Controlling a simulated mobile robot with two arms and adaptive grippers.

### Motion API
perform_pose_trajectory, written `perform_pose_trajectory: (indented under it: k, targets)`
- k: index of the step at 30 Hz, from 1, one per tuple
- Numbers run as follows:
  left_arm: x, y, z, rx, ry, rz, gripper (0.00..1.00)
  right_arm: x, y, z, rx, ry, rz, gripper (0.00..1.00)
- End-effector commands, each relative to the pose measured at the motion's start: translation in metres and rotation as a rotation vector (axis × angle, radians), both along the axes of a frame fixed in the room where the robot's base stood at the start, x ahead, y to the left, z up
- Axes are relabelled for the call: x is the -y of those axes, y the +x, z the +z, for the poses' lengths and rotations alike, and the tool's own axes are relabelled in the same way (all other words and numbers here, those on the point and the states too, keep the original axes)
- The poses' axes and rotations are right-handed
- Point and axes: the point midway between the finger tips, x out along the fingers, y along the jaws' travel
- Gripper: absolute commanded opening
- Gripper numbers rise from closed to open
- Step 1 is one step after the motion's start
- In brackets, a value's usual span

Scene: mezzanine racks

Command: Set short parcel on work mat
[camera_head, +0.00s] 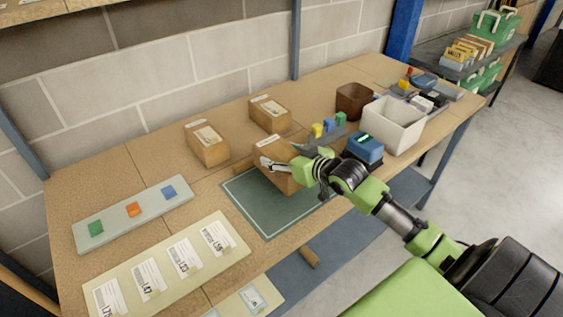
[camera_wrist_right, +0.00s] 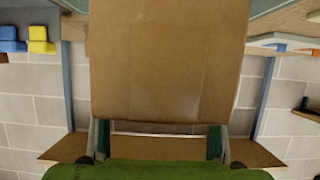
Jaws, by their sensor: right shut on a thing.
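The parcel in my right gripper (camera_head: 292,166), taken as the short parcel (camera_head: 274,150), is a brown cardboard box with a white label on top. My right gripper is shut on it. The parcel is over the back part of the dark green work mat (camera_head: 262,207), which has a pale border line. I cannot tell whether its base touches the mat. In the right wrist view the parcel (camera_wrist_right: 165,60) fills the middle, between the two fingers (camera_wrist_right: 158,138). My left gripper is not in view.
Two other labelled parcels stand behind, one left (camera_head: 207,146) and one further back (camera_head: 269,115). A blue-topped device (camera_head: 364,147), a white bin (camera_head: 391,124) and a brown bin (camera_head: 354,100) stand right. A label board (camera_head: 205,270) and a tray with coloured blocks (camera_head: 120,222) lie left.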

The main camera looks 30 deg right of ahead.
Motion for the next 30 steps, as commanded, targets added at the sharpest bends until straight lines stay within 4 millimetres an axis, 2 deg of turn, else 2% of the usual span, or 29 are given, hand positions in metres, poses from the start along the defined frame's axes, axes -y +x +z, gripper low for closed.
perform_pose_trajectory:
  k: [5, 12, 24, 25, 26, 30]
  targets:
    - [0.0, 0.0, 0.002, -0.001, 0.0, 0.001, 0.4, 0.004, 0.008, -0.006, 0.007, 0.0, -0.001, 0.21]
    - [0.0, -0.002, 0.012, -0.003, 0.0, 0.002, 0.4, 0.004, 0.007, -0.033, 0.007, 0.0, 0.0, 0.21]
    - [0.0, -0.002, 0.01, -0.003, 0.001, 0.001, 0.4, 0.003, 0.007, -0.039, 0.007, -0.001, 0.001, 0.21]
    - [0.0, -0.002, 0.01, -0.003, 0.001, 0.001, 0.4, 0.003, 0.006, -0.042, 0.001, -0.001, 0.0, 0.7]
    - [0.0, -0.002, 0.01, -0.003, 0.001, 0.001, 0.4, 0.003, 0.006, -0.042, 0.0, -0.001, 0.0, 0.78]
    - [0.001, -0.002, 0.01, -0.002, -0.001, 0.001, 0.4, 0.003, 0.006, -0.042, 0.0, -0.001, 0.0, 0.79]
